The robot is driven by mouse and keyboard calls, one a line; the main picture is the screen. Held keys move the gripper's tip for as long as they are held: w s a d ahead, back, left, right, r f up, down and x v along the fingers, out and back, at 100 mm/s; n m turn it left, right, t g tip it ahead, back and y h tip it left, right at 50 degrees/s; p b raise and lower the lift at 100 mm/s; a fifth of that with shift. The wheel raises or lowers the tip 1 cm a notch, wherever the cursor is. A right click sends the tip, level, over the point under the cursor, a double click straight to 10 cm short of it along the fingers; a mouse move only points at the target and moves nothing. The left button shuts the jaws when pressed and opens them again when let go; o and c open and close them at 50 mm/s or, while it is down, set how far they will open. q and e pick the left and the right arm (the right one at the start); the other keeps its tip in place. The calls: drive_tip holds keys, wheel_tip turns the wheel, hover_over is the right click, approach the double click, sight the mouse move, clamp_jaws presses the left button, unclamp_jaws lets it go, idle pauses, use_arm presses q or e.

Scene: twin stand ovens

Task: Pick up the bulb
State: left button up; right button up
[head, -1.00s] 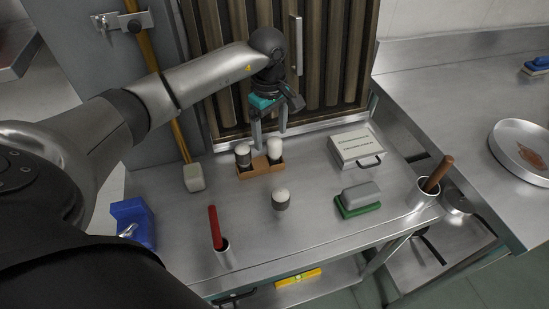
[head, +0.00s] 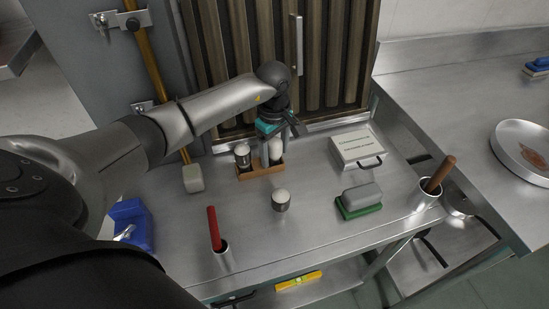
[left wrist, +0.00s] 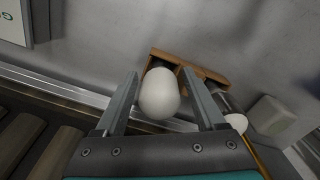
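A white, rounded bulb (head: 275,150) stands in the right side of a small wooden rack (head: 262,171) by the oven front. My left gripper (head: 279,143) is over it, pointing down with its fingers apart. In the left wrist view the bulb (left wrist: 160,95) lies between the two open fingers, with a gap on each side. A second white bulb with a dark grey base (head: 243,155) stands in the rack's left side. A third, similar bulb (head: 281,200) stands alone on the steel table. My right gripper is not in view.
The slatted door with its upright handle (head: 298,45) rises close behind the rack. A pale block on a wooden pole (head: 193,178) stands left of the rack. A labelled white case (head: 357,147), a green-based brush (head: 360,200) and a cup with a red stick (head: 215,230) stand around.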

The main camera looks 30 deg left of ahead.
use_arm(q)
clamp_jaws()
idle(0.3)
drive_tip(key=shift+r, duration=0.1)
